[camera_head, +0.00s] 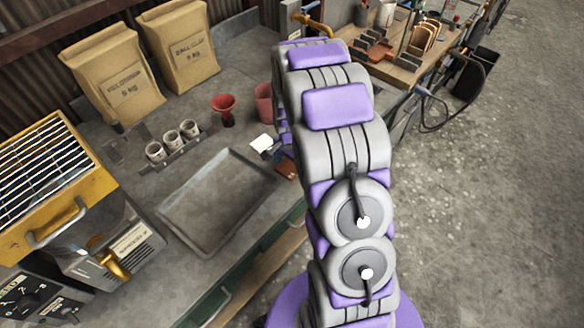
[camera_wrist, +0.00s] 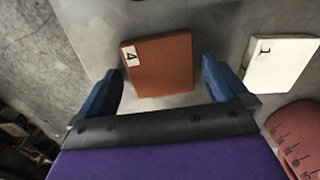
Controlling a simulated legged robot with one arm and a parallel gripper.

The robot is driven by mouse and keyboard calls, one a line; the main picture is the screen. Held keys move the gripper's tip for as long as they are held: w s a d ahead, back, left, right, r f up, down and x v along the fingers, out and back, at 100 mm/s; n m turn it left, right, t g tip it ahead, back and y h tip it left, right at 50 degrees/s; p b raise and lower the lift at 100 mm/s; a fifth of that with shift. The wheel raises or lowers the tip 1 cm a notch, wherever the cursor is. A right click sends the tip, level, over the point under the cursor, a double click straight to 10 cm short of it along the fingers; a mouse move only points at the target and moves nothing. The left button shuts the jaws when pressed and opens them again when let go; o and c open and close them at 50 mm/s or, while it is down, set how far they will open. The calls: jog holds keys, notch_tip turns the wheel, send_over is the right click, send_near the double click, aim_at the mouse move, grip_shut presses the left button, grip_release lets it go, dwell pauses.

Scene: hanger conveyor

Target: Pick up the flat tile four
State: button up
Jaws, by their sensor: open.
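The flat tile four (camera_wrist: 162,66) is a brown-orange square with a white label reading 4 at its upper left corner. It lies flat on the grey bench in the wrist view. My gripper (camera_wrist: 163,88) is open, with one blue finger to the left of the tile and one to the right. The tile's near edge sits around the level of the fingertips, and nothing is gripped. In the head view a brown tile (camera_head: 287,169) shows partly behind my arm, which hides most of my gripper.
A white tile (camera_wrist: 281,62) marked 1 lies to the right, with a reddish cup (camera_wrist: 297,140) near it. In the head view, a shallow grey tray (camera_head: 176,208), a red funnel (camera_head: 224,110), white cups (camera_head: 172,143) and paper sacks (camera_head: 112,78) occupy the bench.

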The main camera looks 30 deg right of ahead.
aim_at(290, 167)
jog(key=shift+a+r, duration=0.1)
jog(key=shift+a, duration=0.6)
jog(key=shift+c, duration=1.4)
jog(key=shift+a, duration=0.1)
jog(key=shift+c, duration=0.9)
jog(key=shift+d, duration=0.75)
jog(key=c, duration=0.4)
jog(key=shift+d, duration=0.15)
jog(key=shift+c, duration=1.3)
jog(key=shift+a, duration=0.5)
jog(key=shift+w+r, duration=0.1)
jog(key=shift+r, duration=0.4)
jog(key=r, duration=0.1)
jog(key=r+p, duration=0.1)
jog(key=r, duration=0.1)
jog(key=shift+d+p, duration=0.25)
jog(key=shift+p, duration=0.05)
jog(key=s+d+p, duration=0.1)
jog(key=s, duration=0.4)
jog(key=s+d, duration=0.2)
jog(key=s, duration=0.3)
jog(key=s+d+r+p, duration=0.1)
jog(key=s, duration=0.4)
jog(key=shift+s+d+p, duration=0.2)
jog(key=shift+d+p, duration=0.1)
jog(key=shift+d, duration=0.05)
